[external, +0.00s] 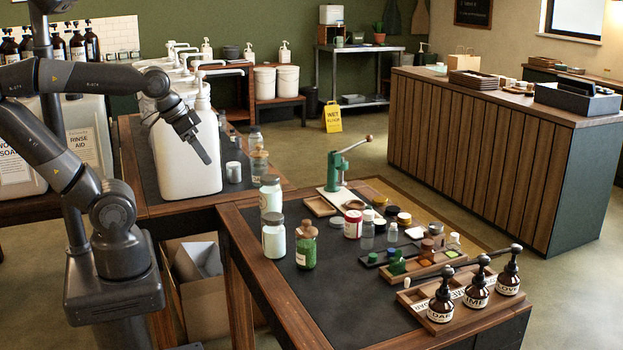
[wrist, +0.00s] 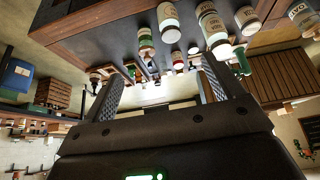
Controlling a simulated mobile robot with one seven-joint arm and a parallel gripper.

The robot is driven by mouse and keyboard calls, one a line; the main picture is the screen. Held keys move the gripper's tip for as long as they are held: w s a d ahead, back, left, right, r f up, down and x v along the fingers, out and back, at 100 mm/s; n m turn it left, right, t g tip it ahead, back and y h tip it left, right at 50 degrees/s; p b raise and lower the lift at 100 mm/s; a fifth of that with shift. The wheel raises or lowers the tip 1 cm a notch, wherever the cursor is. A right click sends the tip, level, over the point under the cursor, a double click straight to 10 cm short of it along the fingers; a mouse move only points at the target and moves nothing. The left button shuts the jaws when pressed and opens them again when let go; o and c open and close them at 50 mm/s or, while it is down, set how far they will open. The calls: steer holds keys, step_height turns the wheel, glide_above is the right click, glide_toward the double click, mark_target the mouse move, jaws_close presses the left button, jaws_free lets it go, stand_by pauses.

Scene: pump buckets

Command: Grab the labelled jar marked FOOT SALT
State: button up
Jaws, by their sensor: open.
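Several labelled jars stand on the dark-topped front table. A pale-filled jar (external: 275,238) and a similar one (external: 270,193) behind it are at the left edge, with a green-filled corked jar (external: 306,245) beside them. Their labels are too small to read, so I cannot tell which is FOOT SALT. My gripper (external: 203,150) is in front of the white pump bucket, up and left of these jars. In the wrist view, my gripper (wrist: 160,92) is open and empty; labelled jars (wrist: 212,27) appear upside down beyond its fingers.
A green hand press (external: 335,170) stands at the table's back. Three dark pump bottles (external: 475,290) stand in a wooden rack at front right. A large white bucket (external: 185,160) is behind my gripper. The table's middle front is clear.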

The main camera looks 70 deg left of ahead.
steer(key=shift+o, duration=0.4)
steer(key=n+g, duration=0.5)
steer(key=n, duration=0.2)
glide_above(274, 230)
steer(key=a, duration=0.3)
steer(key=f, duration=1.7)
steer(key=shift+w+d, duration=0.15)
steer(key=shift+w, duration=0.1)
steer(key=shift+w+f+g, duration=0.2)
steer(key=shift+f+g, duration=0.1)
steer(key=shift+f, duration=0.05)
step_height(274, 230, down, 11)
steer(key=shift+w+f, duration=0.1)
steer(key=shift+c, duration=0.2)
steer(key=c, duration=1.2)
